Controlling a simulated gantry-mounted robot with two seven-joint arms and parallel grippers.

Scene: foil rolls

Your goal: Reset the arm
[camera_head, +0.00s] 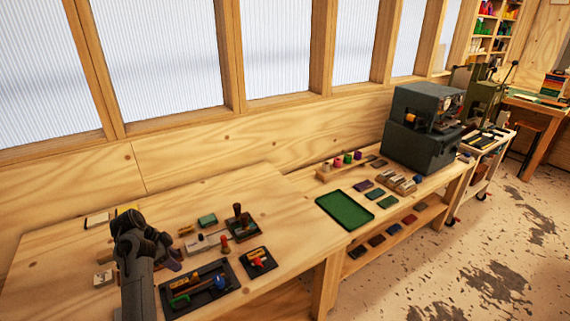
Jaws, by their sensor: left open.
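My left arm rises from the bottom left over the wooden bench (60,250). Its gripper (172,262) is folded down near the arm's upper joint, small and partly hidden by my own links; it is open, and I see nothing held in it. It hangs just left of a black tray (215,300) with tools. My right gripper is out of view.
A green tray (344,209) lies on the further bench, left of several small blocks. A dark grey machine (422,130) stands behind them. A small black tray (257,262) holds a red-handled tool. A stamp (240,222) stands near the bench middle. Open floor lies at right.

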